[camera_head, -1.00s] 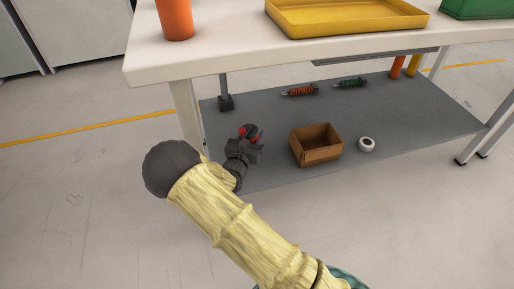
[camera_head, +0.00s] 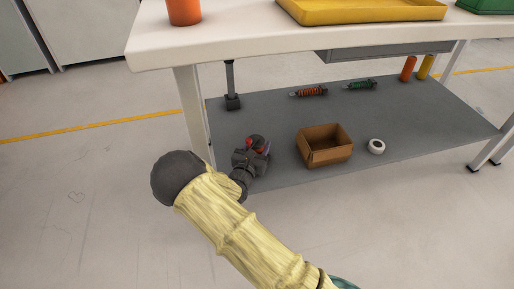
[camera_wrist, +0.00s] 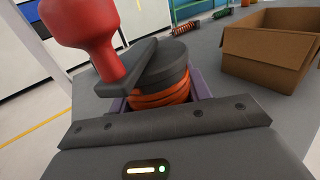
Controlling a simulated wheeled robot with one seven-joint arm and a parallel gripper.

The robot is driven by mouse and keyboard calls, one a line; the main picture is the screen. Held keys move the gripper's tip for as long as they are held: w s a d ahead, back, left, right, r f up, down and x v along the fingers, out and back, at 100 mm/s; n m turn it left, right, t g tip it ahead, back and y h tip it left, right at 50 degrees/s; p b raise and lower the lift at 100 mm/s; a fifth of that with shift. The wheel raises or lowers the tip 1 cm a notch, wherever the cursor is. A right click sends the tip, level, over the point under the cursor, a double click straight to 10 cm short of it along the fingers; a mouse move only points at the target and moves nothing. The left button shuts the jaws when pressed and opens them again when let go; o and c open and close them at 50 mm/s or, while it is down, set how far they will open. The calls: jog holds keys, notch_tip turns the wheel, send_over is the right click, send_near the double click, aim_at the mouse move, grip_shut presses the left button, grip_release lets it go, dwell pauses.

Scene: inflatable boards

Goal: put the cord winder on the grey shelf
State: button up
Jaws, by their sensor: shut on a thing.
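The cord winder (camera_wrist: 165,80) fills the middle of the wrist view. It has a dark grey body, orange cord wound on it and a red handle (camera_wrist: 88,38). My gripper (camera_head: 257,150) is shut on it, with the purple finger pads (camera_wrist: 200,84) at its sides. In the head view the winder (camera_head: 257,142) is small and partly hidden by my gripper. It is over the left front part of the grey shelf (camera_head: 290,125), under the white table. I cannot tell whether the winder touches the shelf.
An open cardboard box (camera_head: 325,146) stands on the shelf to the right, with a white tape roll (camera_head: 376,146) beside it. Orange (camera_head: 310,92) and green (camera_head: 361,85) spring-like parts lie farther back. A table leg (camera_head: 192,115) is left of my gripper.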

jog(key=shift+d, duration=0.15)
jog(key=o, duration=1.2)
jog(key=shift+o, duration=0.2)
jog(key=shift+s+r, duration=0.15)
jog(key=shift+s, duration=0.05)
jog(key=shift+s+a+p, duration=0.3)
jog(key=shift+s+p, duration=0.05)
jog(key=shift+p, duration=0.15)
jog(key=p+v, duration=0.6)
jog(key=v, duration=0.4)
jog(key=shift+s+r, duration=0.1)
jog(key=shift+s, duration=0.2)
jog(key=shift+s+a, duration=0.15)
jog(key=shift+s, duration=0.05)
